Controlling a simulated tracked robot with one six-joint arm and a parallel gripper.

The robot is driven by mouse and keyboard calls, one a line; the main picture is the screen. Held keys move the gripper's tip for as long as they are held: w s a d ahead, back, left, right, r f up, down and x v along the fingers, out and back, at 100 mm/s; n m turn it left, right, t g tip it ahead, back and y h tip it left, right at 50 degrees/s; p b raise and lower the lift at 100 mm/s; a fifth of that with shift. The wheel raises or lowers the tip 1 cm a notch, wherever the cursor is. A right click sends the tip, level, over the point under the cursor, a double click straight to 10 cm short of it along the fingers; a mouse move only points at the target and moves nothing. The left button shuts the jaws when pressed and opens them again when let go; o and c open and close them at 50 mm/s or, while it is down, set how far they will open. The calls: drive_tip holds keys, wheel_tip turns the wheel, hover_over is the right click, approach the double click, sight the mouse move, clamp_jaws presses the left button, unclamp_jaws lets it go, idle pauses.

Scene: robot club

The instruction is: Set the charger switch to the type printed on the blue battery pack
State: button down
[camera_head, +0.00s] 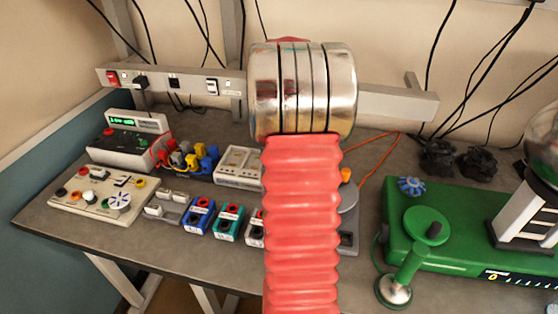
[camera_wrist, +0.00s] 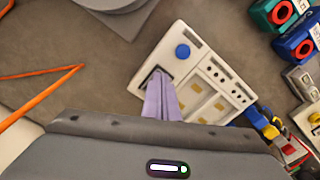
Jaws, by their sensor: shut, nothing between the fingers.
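A pale box with a blue button and gold contacts, which looks like the charger, lies under my gripper (camera_wrist: 158,80) in the wrist view; its rim (camera_wrist: 176,34) shows. The fingers are shut and empty, over a dark switch slot (camera_wrist: 150,78) near its corner. They hide part of the switch, so its setting and any touch cannot be told. The same box (camera_head: 238,165) is partly behind my arm in the head view. The blue battery pack (camera_head: 199,215) stands on the bench; it also shows in the wrist view (camera_wrist: 299,46). Its print is too small to read.
A teal pack (camera_head: 228,222) stands right of the blue one. Coloured plugs (camera_head: 190,157) and orange cable (camera_wrist: 40,88) lie nearby. A green machine (camera_head: 460,230) stands right.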

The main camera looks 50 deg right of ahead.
drive_tip(key=shift+f, duration=0.15)
wheel_tip(320, 180, up, 7)
idle(1.3)
drive_tip(key=shift+w, duration=0.1)
idle(0.4)
